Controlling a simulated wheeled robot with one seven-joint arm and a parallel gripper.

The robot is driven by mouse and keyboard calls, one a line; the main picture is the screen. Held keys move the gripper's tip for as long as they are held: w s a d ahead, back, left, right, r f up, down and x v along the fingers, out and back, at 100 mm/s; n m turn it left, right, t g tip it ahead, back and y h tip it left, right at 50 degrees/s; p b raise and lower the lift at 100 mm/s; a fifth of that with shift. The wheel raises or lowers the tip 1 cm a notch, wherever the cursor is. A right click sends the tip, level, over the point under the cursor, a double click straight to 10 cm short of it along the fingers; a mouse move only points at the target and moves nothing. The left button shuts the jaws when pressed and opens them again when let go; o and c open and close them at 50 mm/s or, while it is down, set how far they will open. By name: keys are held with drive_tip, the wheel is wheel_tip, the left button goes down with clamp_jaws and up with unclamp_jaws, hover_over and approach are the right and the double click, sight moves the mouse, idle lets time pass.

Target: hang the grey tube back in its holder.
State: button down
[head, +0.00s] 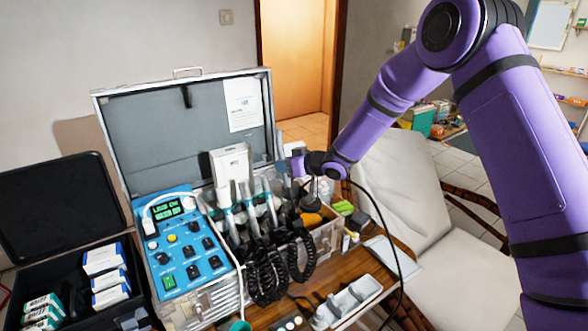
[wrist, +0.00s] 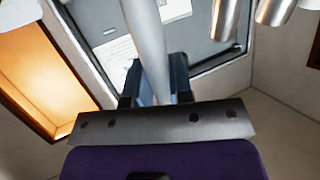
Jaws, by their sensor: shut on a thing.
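My gripper (head: 287,167) is above the right end of the row of handpieces, in front of the open case. In the wrist view my gripper (wrist: 153,82) is shut on the grey tube (wrist: 147,35), a smooth pale grey cylinder that runs up between the two dark fingers. In the head view the tube is small and hard to tell from the fingers. The holder (head: 250,212) stands beside the blue control panel, with several handpieces and black coiled cords hanging in it. Its free slot is hidden among them and the arm.
The blue control panel (head: 180,245) is left of the holder. A white box (head: 231,165) stands behind it. A clear bin (head: 325,235) with coloured items is close on the right. Two metal cylinders (wrist: 228,18) show near the tube in the wrist view. A black cable (head: 392,235) loops down right.

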sight(288, 190)
drive_tip(key=shift+a, duration=0.3)
drive_tip(key=shift+f, duration=0.3)
drive_tip(key=shift+s+d+f, duration=0.1)
drive_tip(key=shift+s+f, duration=0.15)
drive_tip(key=shift+f, duration=0.4)
drive_tip(key=shift+s+d+f, duration=0.1)
drive_tip(key=shift+s+f, duration=0.1)
drive_tip(key=shift+f, duration=0.45)
drive_tip(key=shift+r, duration=0.1)
drive_tip(key=shift+s+d+f, duration=0.15)
drive_tip(key=shift+d+f, duration=0.1)
drive_tip(key=shift+f, duration=0.1)
drive_tip(key=shift+s+f, duration=0.1)
drive_tip(key=shift+f, duration=0.2)
drive_tip(key=shift+s+d+f, duration=0.1)
drive_tip(key=shift+s+f, duration=0.05)
drive_tip(key=shift+f, duration=0.45)
drive_tip(key=shift+s+d+f, duration=0.15)
drive_tip(key=shift+s+f, duration=0.05)
drive_tip(key=shift+f, duration=0.35)
drive_tip(key=shift+s+d+f, duration=0.1)
drive_tip(key=shift+s+f, duration=0.05)
drive_tip(key=shift+f, duration=0.45)
drive_tip(key=shift+f, duration=0.15)
